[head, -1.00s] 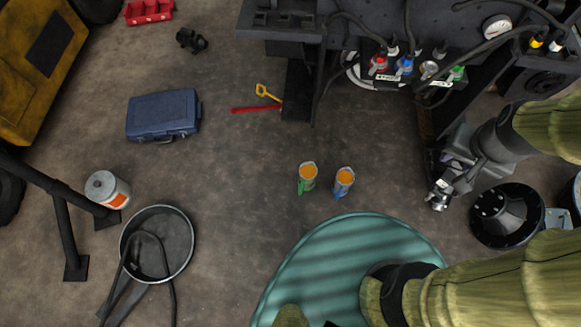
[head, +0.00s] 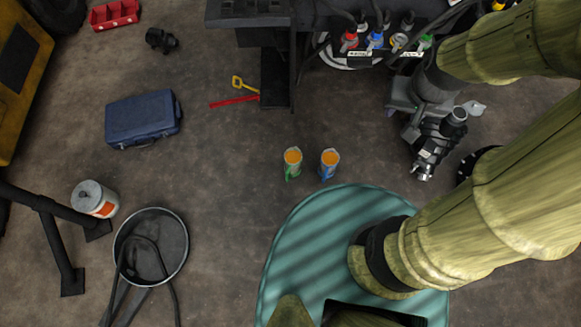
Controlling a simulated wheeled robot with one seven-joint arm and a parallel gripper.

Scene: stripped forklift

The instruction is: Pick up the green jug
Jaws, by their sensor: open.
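The green jug (head: 292,163) stands upright on the floor in the head view, just beyond the rim of my teal base. It has a green handle at its lower left and orange contents showing at its open top. A similar jug with a blue handle (head: 329,164) stands close to its right, a small gap apart. My gripper (head: 422,172) is to the right of both jugs, empty and well apart from them. It points down toward the lower left. The fingertips are small in this view.
A red-and-yellow tool (head: 236,99) lies on the floor beyond the jugs. A blue case (head: 144,118), a white can (head: 94,198) and a round black basin (head: 150,246) are to the left. A dark machine with coloured connectors (head: 375,40) stands at the back. Floor around the jugs is clear.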

